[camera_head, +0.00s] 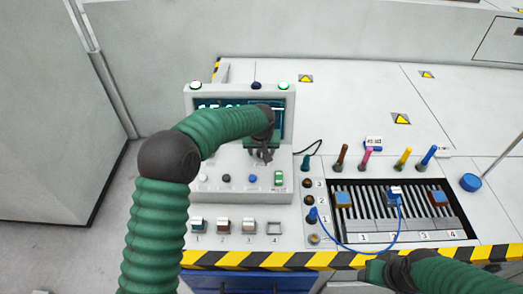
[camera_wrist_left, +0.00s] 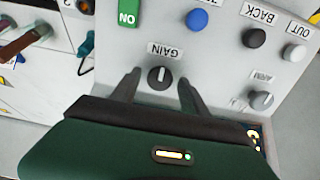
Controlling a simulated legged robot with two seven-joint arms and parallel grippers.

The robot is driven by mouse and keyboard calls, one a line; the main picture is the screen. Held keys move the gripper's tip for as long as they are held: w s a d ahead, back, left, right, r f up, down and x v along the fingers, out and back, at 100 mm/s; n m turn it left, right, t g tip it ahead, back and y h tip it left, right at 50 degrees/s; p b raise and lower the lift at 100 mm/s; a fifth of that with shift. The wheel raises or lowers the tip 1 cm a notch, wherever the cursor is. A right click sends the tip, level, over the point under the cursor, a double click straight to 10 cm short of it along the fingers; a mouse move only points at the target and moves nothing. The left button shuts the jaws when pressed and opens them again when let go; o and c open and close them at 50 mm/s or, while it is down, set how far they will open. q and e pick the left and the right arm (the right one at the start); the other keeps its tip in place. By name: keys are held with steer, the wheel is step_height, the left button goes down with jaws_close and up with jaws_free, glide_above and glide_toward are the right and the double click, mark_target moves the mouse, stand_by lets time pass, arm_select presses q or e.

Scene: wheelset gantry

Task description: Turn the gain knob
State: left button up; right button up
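The gain knob (camera_wrist_left: 159,77) is a dark round knob with a light pointer line, under a GAIN label on the grey instrument panel. In the left wrist view my left gripper (camera_wrist_left: 158,82) is open, with one finger on each side of the knob. I cannot tell whether the fingers touch it. In the head view my left gripper (camera_head: 262,155) is in front of the instrument box (camera_head: 240,187) and hides the knob. My right gripper (camera_head: 372,270) is low at the table's front edge; its fingers are not clear.
The panel also has an ARM knob (camera_wrist_left: 261,99), a blue button (camera_wrist_left: 197,19), a dark BACK button (camera_wrist_left: 254,37) and a green ON switch (camera_wrist_left: 129,13). Several switches stand below the box. A slotted tray (camera_head: 400,238) with a blue cable (camera_head: 345,245) lies to the right.

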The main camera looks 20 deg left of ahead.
arm_select(q)
steer(key=shift+d, duration=0.1)
jaws_close()
